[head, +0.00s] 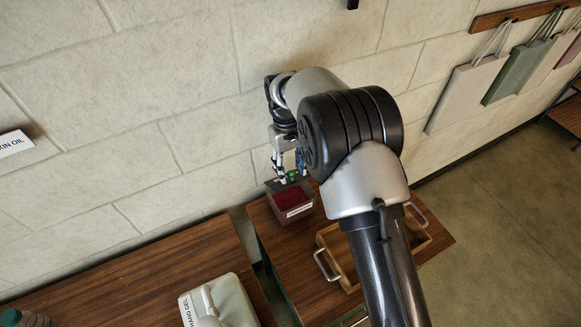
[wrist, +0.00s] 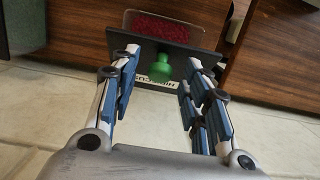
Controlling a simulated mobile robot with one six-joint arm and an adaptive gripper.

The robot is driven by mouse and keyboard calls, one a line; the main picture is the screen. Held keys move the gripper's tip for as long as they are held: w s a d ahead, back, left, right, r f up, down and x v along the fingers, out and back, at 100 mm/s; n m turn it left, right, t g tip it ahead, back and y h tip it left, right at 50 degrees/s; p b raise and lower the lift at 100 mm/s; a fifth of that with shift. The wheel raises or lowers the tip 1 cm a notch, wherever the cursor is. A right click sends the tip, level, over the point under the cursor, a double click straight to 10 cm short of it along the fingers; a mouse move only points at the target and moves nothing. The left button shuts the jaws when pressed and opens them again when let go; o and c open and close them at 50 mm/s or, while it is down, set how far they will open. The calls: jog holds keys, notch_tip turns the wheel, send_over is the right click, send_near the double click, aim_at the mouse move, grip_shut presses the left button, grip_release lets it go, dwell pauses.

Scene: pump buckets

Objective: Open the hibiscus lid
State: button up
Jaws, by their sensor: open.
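The hibiscus container (head: 291,204) is a clear box with dark red contents and a white label, on the wooden table by the wall. It also shows at the top of the wrist view (wrist: 155,27). Its dark lid (wrist: 122,46) bears a green knob (wrist: 161,68) and a white label. The lid appears tilted up at the wall side, with the red contents visible past it; its exact angle is unclear. My gripper (wrist: 157,88) is open, its fingers on either side of the knob, with gaps visible. In the head view my gripper (head: 288,165) is partly hidden by my arm.
A wooden tray (head: 331,252) with metal handles stands right of the container, partly behind my arm. A hand gel bottle (head: 222,302) stands on the nearer left table. The stone wall (head: 150,110) is close behind the container. Bags (head: 470,90) hang at the right.

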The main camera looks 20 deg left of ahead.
aim_at(288, 178)
notch_tip(288, 178, up, 12)
jog(key=w+a, duration=0.1)
jog(key=shift+a, duration=0.15)
jog(key=shift+c, duration=0.2)
